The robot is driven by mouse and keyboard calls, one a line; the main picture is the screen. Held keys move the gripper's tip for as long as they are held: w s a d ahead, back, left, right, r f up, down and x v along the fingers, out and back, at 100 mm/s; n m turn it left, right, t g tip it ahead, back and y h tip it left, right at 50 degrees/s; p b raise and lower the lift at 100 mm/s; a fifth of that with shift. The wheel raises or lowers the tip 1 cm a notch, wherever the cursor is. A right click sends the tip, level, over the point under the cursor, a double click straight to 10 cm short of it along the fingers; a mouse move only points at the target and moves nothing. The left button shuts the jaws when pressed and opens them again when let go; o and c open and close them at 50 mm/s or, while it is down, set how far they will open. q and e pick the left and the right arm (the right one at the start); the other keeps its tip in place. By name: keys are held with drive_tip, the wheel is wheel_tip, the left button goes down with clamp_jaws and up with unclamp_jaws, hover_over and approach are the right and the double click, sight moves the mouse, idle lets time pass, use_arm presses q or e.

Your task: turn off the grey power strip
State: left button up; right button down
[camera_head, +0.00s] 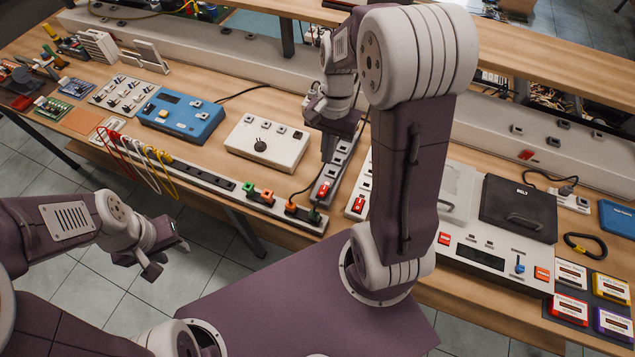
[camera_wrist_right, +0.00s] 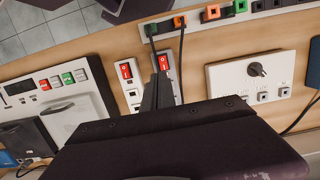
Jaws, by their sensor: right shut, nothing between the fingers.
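The grey power strip (camera_head: 338,158) lies on the bench, partly hidden behind my right gripper, with a red rocker switch (camera_head: 324,187) at its near end. In the right wrist view the grey strip's red switch (camera_wrist_right: 163,62) shows just beyond my fingertips. My right gripper (camera_head: 328,155) is shut and empty, pointing down above the strip; its fingers also show in the right wrist view (camera_wrist_right: 158,80). I cannot tell whether the fingertips touch the strip. My left gripper (camera_head: 165,262) is open and empty, off the front of the bench.
A paler strip with its own red switch (camera_head: 358,205) lies close to the right. A white box with a knob (camera_head: 266,143) stands left. A dark multi-socket bar (camera_head: 220,183) with coloured plugs runs along the front edge. A white device with buttons (camera_head: 490,258) is at right.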

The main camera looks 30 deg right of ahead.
drive_tip(key=b, duration=0.1)
approach(322, 196)
drive_tip(key=f, duration=0.4)
drive_tip(key=a+f, duration=0.1)
drive_tip(key=f, duration=0.1)
drive_tip(key=shift+s+f, duration=0.25)
drive_tip(key=shift+f, duration=0.1)
drive_tip(key=shift+s+a+f+b, duration=0.1)
drive_tip(key=shift+a+f+b, duration=0.05)
drive_tip(key=shift+f+b, duration=0.15)
drive_tip(key=shift+r, duration=0.2)
